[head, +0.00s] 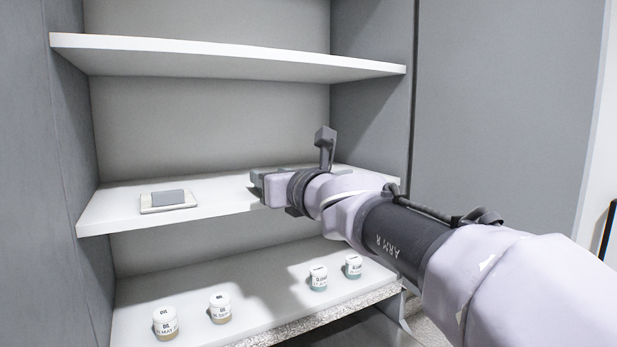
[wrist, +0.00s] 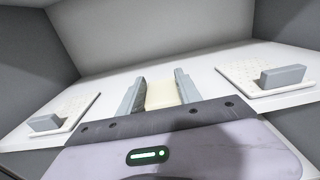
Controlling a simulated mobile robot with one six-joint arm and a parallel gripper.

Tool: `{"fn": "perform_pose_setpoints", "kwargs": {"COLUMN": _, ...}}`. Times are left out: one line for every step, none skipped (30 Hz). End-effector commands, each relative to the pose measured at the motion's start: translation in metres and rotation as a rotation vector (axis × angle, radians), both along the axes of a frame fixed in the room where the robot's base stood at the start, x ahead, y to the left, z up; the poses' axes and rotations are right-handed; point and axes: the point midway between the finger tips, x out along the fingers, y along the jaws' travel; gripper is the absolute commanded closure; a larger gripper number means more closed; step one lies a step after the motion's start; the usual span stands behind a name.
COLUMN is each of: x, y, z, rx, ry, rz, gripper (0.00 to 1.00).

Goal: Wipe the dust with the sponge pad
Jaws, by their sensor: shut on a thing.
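My gripper (wrist: 159,92) is over the middle shelf, its two grey fingers on either side of a cream pad (wrist: 160,97), which looks like the sponge pad. It is shut on this pad. In the head view my gripper (head: 262,181) reaches over the right half of the middle shelf (head: 225,208), and the pad is hidden there. I cannot make out the dust in either view.
A pale flat plate (head: 150,208) with a grey block (head: 168,197) lies on the shelf's left. The wrist view shows another such plate (wrist: 238,74) with a block (wrist: 282,76) at right. An upper shelf (head: 220,58) hangs above. Lidded jars (head: 165,322) stand below.

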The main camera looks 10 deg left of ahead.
Motion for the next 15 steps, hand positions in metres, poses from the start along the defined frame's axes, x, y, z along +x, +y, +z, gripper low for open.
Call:
{"fn": "perform_pose_setpoints", "kwargs": {"x": 0.0, "y": 0.0, "z": -0.001, "rx": 0.0, "ry": 0.002, "rz": 0.001, "gripper": 0.97}}
{"fn": "perform_pose_setpoints", "kwargs": {"x": 0.0, "y": 0.0, "z": -0.001, "rx": 0.0, "ry": 0.002, "rz": 0.001, "gripper": 0.97}}
{"fn": "perform_pose_setpoints", "kwargs": {"x": 0.0, "y": 0.0, "z": 0.001, "rx": 0.0, "ry": 0.002, "rz": 0.001, "gripper": 0.97}}
{"fn": "perform_pose_setpoints", "kwargs": {"x": 0.0, "y": 0.0, "z": 0.002, "rx": 0.0, "ry": 0.002, "rz": 0.001, "gripper": 0.97}}
{"fn": "perform_pose_setpoints", "kwargs": {"x": 0.0, "y": 0.0, "z": 0.005, "rx": 0.0, "ry": 0.002, "rz": 0.001, "gripper": 0.97}}
{"fn": "perform_pose_setpoints", "kwargs": {"x": 0.0, "y": 0.0, "z": 0.008, "rx": 0.0, "ry": 0.002, "rz": 0.001, "gripper": 0.97}}
{"fn": "perform_pose_setpoints", "kwargs": {"x": 0.0, "y": 0.0, "z": 0.011, "rx": 0.0, "ry": 0.002, "rz": 0.001, "gripper": 0.97}}
{"fn": "perform_pose_setpoints", "kwargs": {"x": 0.0, "y": 0.0, "z": 0.014, "rx": 0.0, "ry": 0.001, "rz": 0.001, "gripper": 0.97}}
{"fn": "perform_pose_setpoints", "kwargs": {"x": 0.0, "y": 0.0, "z": 0.018, "rx": 0.0, "ry": 0.001, "rz": 0.0, "gripper": 0.97}}
{"fn": "perform_pose_setpoints", "kwargs": {"x": 0.0, "y": 0.0, "z": 0.021, "rx": 0.0, "ry": 0.001, "rz": 0.0, "gripper": 0.97}}
{"fn": "perform_pose_setpoints", "kwargs": {"x": 0.0, "y": 0.0, "z": 0.024, "rx": 0.0, "ry": 0.001, "rz": 0.0, "gripper": 0.97}}
{"fn": "perform_pose_setpoints", "kwargs": {"x": 0.0, "y": 0.0, "z": 0.027, "rx": 0.0, "ry": 0.001, "rz": 0.0, "gripper": 0.97}}
{"fn": "perform_pose_setpoints", "kwargs": {"x": 0.0, "y": 0.0, "z": 0.03, "rx": 0.0, "ry": 0.001, "rz": 0.0, "gripper": 0.97}}
{"fn": "perform_pose_setpoints", "kwargs": {"x": 0.0, "y": 0.0, "z": 0.032, "rx": 0.0, "ry": 0.001, "rz": 0.0, "gripper": 0.97}}
{"fn": "perform_pose_setpoints", "kwargs": {"x": 0.0, "y": 0.0, "z": 0.036, "rx": 0.0, "ry": 0.001, "rz": 0.0, "gripper": 0.97}}
